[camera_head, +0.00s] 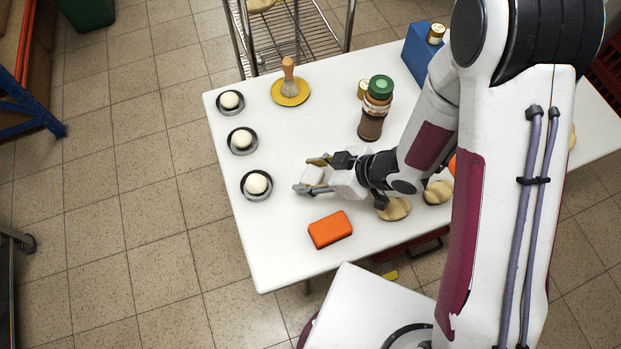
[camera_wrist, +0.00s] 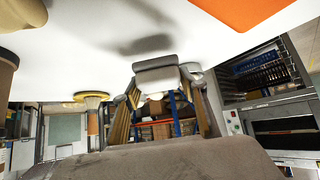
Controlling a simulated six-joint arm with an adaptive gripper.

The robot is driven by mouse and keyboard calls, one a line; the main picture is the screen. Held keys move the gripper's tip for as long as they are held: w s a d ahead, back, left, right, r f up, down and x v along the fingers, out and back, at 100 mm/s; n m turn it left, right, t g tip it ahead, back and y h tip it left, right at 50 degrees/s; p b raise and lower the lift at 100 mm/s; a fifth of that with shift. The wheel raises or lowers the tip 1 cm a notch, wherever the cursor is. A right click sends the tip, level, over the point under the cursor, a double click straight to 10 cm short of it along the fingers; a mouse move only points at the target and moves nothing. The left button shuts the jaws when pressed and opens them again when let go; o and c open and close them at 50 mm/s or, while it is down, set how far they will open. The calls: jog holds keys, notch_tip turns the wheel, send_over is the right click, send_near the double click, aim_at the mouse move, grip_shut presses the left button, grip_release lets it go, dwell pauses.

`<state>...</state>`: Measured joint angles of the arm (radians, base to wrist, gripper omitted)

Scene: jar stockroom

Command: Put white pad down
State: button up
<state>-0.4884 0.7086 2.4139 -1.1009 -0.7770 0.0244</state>
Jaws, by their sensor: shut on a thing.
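The white pad (camera_head: 313,175) is held between the fingers of my gripper (camera_head: 314,175), over the left middle part of the white table (camera_head: 285,262). In the wrist view, the pad (camera_wrist: 156,76) shows as a pale block between the tips of my gripper (camera_wrist: 157,84). The wrist picture appears turned over, with the tabletop (camera_wrist: 60,55) at the top. A shadow lies on the tabletop near the pad, and the pad looks a little clear of the surface. The fingers cover part of the pad.
An orange block (camera_head: 330,230) lies just in front of my gripper. White balls in dark dishes (camera_head: 257,185) line the left edge. A brush (camera_head: 289,80) on a yellow dish and a green-lidded jar (camera_head: 375,108) stand behind.

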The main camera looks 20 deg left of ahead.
aim_at(310, 182)
jog(key=shift+f, duration=1.55)
jog(key=shift+f, duration=0.15)
jog(key=o, duration=1.1)
jog(key=shift+r, duration=0.25)
jog(key=shift+v, duration=1.05)
jog(key=v, duration=0.9)
jog(key=shift+d+r, duration=0.25)
jog(key=shift+d, duration=0.1)
